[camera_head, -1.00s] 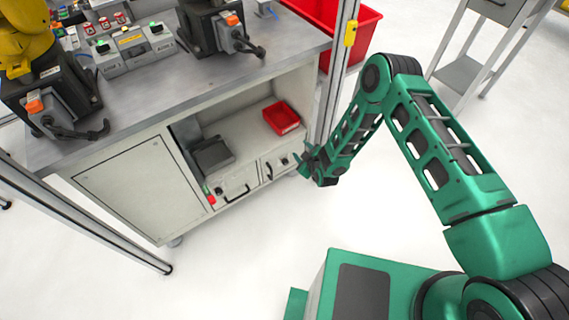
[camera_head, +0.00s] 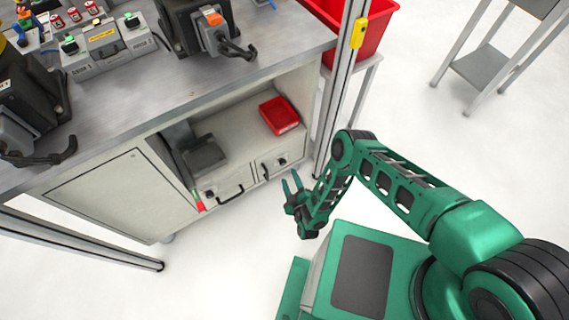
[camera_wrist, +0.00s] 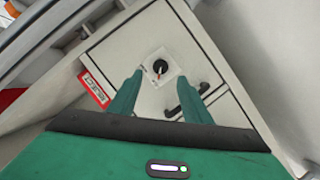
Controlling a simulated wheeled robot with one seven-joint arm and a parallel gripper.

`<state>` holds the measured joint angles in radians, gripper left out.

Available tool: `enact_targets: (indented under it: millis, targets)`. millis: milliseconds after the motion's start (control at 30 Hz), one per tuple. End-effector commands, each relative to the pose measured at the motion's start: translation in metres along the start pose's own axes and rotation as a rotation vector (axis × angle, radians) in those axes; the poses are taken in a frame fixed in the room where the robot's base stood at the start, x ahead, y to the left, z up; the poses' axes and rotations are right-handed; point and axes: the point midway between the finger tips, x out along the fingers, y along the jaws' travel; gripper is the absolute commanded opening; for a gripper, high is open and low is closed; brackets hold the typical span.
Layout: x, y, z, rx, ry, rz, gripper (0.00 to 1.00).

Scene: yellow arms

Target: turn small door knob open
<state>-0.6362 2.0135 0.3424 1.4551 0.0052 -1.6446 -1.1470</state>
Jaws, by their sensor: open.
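The low cabinet's front has a small door (camera_head: 272,172) on the right, with a knob (camera_head: 282,161) and a dark handle (camera_head: 266,172). A wider panel beside it has its own knob (camera_head: 209,194) and handle (camera_head: 231,193). My gripper (camera_head: 291,178) is open and empty, in front of and apart from the cabinet front. In the wrist view, a round black knob (camera_wrist: 160,67) with a red mark sits on a pale square plate, beyond and between my open fingers (camera_wrist: 158,95). A black handle (camera_wrist: 189,98) is at its lower right. I cannot tell which knob this is.
A red bin (camera_head: 279,115) and a dark object (camera_head: 204,154) lie on the open shelf. A metal post (camera_head: 341,95) stands at the cabinet's right corner. A red-and-white label (camera_wrist: 95,88) is left of the knob. White floor (camera_head: 225,260) is clear in front.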

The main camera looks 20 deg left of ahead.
Motion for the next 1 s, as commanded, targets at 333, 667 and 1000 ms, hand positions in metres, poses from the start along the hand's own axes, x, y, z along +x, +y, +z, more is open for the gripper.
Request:
enact_targets:
  millis: [333, 667, 1000]
  targets:
    - [0.062, -0.003, -0.005, -0.001, 0.007, -0.002, 0.44]
    - [0.089, -0.003, -0.005, -0.001, 0.006, -0.005, 0.44]
    - [0.090, -0.003, -0.005, -0.002, 0.006, -0.006, 0.32]
